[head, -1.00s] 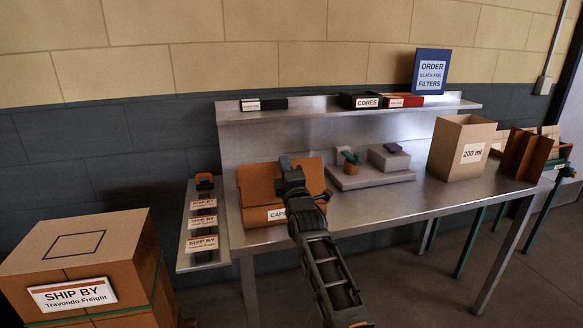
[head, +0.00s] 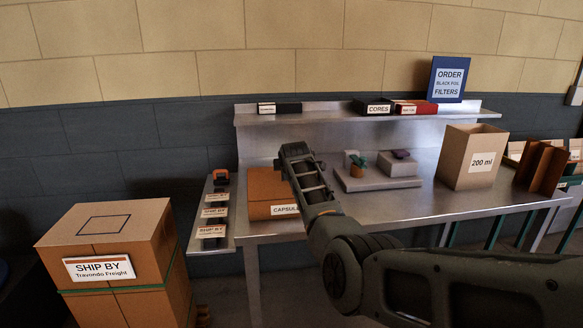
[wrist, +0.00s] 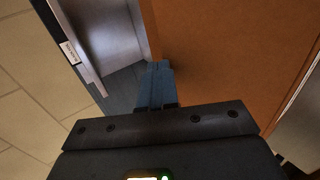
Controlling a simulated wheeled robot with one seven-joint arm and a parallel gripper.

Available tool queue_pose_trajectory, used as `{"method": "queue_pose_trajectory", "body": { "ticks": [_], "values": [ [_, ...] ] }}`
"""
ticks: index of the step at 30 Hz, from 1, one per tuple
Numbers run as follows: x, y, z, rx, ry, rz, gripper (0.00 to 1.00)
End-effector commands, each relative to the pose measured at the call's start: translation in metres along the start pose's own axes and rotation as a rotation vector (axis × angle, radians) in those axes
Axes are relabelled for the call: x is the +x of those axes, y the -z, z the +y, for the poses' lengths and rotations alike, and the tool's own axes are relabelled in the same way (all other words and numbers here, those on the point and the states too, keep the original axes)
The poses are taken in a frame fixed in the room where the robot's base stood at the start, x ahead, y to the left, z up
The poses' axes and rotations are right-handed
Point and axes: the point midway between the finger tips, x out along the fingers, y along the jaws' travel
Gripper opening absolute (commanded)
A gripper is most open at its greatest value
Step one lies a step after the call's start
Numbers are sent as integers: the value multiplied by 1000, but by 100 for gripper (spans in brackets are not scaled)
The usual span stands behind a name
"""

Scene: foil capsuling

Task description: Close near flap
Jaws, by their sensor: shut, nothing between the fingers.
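The brown cardboard box labelled "CAPSULES" (head: 262,210) stands at the left end of the steel table, partly hidden by my arm. Its upper face (head: 265,183) shows as an orange-brown surface; I cannot tell each flap's exact position behind the arm. My gripper's blue fingers (wrist: 157,70) are shut with nothing between them. In the wrist view they lie at the left edge of a broad brown cardboard panel (wrist: 235,50); I cannot tell whether they touch it. In the head view the fingers are mostly hidden by my arm's end.
The steel table (head: 400,207) carries a grey block stand (head: 378,183) and an open "200 ml" carton (head: 470,160). A shelf (head: 340,118) runs behind. A side ledge with labels (head: 212,213) is left of the box. A "SHIP BY" carton (head: 110,250) stands front left.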

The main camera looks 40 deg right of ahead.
Motion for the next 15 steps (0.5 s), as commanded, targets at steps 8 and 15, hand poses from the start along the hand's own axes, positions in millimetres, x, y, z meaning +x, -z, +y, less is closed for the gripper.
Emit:
{"method": "queue_pose_trajectory", "body": {
  "ticks": [8,15],
  "values": [
    [19,0,-13,0,213,0,0],
    [25,1,-23,0,250,0,0]
  ]
}}
